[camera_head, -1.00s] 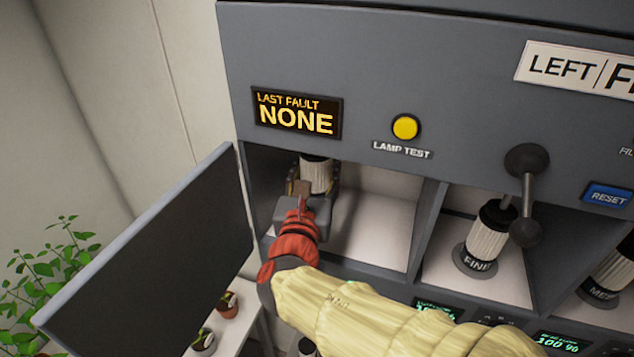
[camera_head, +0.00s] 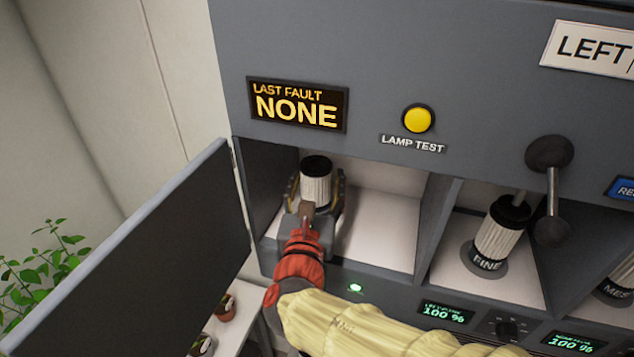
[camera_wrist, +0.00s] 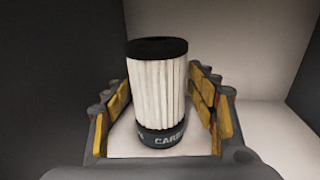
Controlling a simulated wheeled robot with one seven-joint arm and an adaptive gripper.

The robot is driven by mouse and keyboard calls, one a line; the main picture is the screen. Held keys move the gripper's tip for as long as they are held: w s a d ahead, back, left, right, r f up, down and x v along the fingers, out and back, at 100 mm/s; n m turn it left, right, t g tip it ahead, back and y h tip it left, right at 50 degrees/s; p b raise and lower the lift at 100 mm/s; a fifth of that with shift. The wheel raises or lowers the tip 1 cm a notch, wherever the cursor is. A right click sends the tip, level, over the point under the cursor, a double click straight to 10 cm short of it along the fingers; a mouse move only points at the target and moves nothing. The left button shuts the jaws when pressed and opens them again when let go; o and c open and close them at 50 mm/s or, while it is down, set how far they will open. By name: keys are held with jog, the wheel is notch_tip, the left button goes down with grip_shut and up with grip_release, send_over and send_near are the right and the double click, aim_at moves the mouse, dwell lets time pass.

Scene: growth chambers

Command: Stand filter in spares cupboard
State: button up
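A white pleated filter (camera_head: 316,182) with a black cap stands upright inside the open cupboard (camera_head: 385,235) at the left of the cabinet. In the wrist view the filter (camera_wrist: 158,90) has a dark base band with lettering that starts "CARB". My gripper (camera_head: 316,190) reaches into the cupboard. Its yellow-padded fingers (camera_wrist: 162,105) stand on both sides of the filter, with gaps showing between the pads and its sides. The filter's base appears to rest on the white floor. The cupboard door (camera_head: 150,250) is swung open to the left.
To the right, a divider separates a bay with a filter marked FINE (camera_head: 500,235), with a lever (camera_head: 550,190) in front. Further right is another partly seen filter (camera_head: 618,280). Free floor lies right of my gripper. Potted plants (camera_head: 225,305) stand low at left.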

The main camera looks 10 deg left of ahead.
jog(key=shift+o, duration=0.5)
jog(key=shift+a, duration=0.1)
jog(key=shift+r, duration=0.1)
jog(key=shift+r+p, duration=0.2)
jog(key=shift+p, duration=0.15)
jog(key=s+b, duration=0.1)
jog(key=s, duration=0.3)
jog(key=s+d+b, duration=0.1)
jog(key=s, duration=0.3)
jog(key=s+b, duration=0.1)
jog(key=s, duration=0.3)
jog(key=shift+d+f, duration=0.15)
jog(key=shift+d, duration=0.1)
